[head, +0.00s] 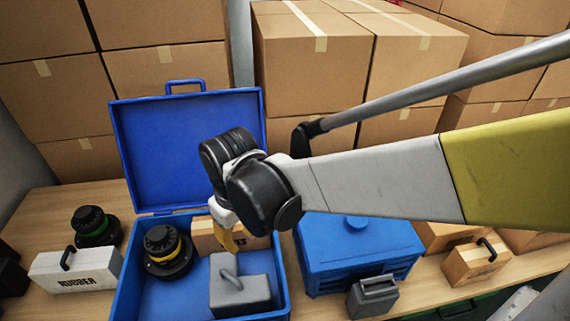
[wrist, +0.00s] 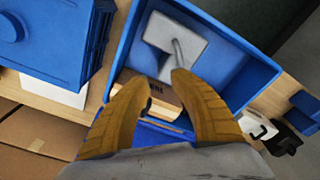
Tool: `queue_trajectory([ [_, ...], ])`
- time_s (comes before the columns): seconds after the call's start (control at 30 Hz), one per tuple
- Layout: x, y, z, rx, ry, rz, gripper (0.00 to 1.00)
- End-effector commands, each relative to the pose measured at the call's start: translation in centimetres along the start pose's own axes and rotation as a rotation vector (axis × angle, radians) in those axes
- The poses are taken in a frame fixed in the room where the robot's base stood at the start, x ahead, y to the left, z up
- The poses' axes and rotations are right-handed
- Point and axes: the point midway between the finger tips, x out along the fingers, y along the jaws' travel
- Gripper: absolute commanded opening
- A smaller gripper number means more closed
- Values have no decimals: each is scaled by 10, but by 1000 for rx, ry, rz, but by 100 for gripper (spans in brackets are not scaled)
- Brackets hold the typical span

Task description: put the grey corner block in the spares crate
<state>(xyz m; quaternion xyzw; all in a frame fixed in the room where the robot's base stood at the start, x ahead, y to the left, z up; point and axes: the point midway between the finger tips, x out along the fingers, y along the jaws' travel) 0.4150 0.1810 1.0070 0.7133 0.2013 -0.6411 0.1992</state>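A light grey block (head: 240,292) with a thin grey handle lies inside an open blue crate (head: 128,289). The wrist view shows its stepped, corner-like outline (wrist: 185,45). My gripper (head: 229,241) has tan ribbed fingers and hangs above the crate, close over the block's handle. In the wrist view its fingers (wrist: 161,79) are spread apart with nothing between them, and the grey block is just beyond the tips. The crate's blue lid (head: 190,150) stands open at the back. I cannot read any label naming the spares crate.
In the crate are a black round part with a yellow band (head: 168,250) and a tan block (head: 205,238). A closed blue box (head: 350,250) and a darker grey handled block (head: 374,298) stand right. A white RUBBER block (head: 75,271) stands left; cardboard boxes (head: 310,60) fill the back.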

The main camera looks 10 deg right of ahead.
Motion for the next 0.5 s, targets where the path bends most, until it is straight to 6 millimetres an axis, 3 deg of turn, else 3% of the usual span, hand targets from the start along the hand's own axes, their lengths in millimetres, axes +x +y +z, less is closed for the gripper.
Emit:
queue_trajectory([
  [0.03, -15, 18, 14, 59, 44, 10, 27],
  [0.2, -56, 71, 58, 262, 223, 62, 27],
  [0.33, -75, 99, 93, 398, 347, 111, 27],
  [0.5, -85, 119, 124, 512, 457, 161, 27],
])
